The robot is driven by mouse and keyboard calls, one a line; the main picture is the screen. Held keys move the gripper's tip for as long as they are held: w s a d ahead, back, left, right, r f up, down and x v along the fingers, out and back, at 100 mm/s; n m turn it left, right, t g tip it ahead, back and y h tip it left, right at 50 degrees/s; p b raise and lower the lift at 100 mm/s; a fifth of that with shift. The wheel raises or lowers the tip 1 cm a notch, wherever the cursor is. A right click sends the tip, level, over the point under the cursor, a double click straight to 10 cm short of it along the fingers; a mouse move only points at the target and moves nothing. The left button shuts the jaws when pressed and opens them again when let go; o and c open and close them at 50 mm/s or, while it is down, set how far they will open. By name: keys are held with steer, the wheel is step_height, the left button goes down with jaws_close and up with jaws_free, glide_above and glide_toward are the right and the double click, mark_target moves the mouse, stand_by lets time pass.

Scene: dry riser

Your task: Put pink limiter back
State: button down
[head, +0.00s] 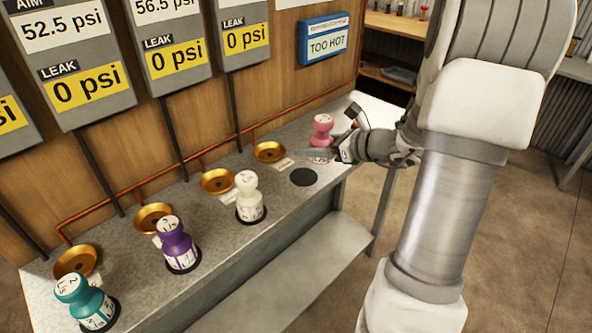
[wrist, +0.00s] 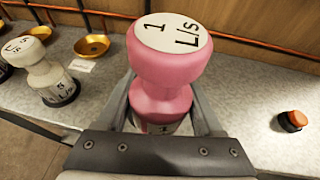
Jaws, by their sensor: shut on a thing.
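The pink limiter (head: 321,127) is upright, with a white top marked "1 L/s" in the wrist view (wrist: 165,72). My gripper (head: 326,153) is shut on its narrower part; in the wrist view the fingers (wrist: 163,108) stand on either side of it. Its lower end is mostly hidden by the gripper, so I cannot tell how far it is off the bench. A bare black round pad (head: 303,177) lies on the bench, in front and to the left of the limiter. A gold dish (head: 269,152) sits behind that pad.
White (head: 249,199), purple (head: 177,246) and teal (head: 85,303) limiters stand along the bench (head: 222,254) to the left, each near a gold dish. A copper pipe runs along the wall. A small orange-and-black object (wrist: 293,121) is on the right.

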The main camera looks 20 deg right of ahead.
mark_target(296, 173)
steer(key=w+a+f, duration=0.1)
steer(key=w+a+f+b, duration=0.1)
steer(key=a, duration=0.1)
steer(key=shift+w+f, duration=0.25)
steer(key=shift+f, duration=0.05)
steer(key=shift+f+b, duration=0.65)
steer(key=shift+f, duration=1.2)
steer(key=shift+f, duration=0.25)
steer(key=shift+c, duration=0.2)
jaws_free()
steer(key=shift+r, duration=0.25)
steer(key=p+v, duration=0.2)
steer(key=v, duration=1)
steer(key=shift+p, duration=0.35)
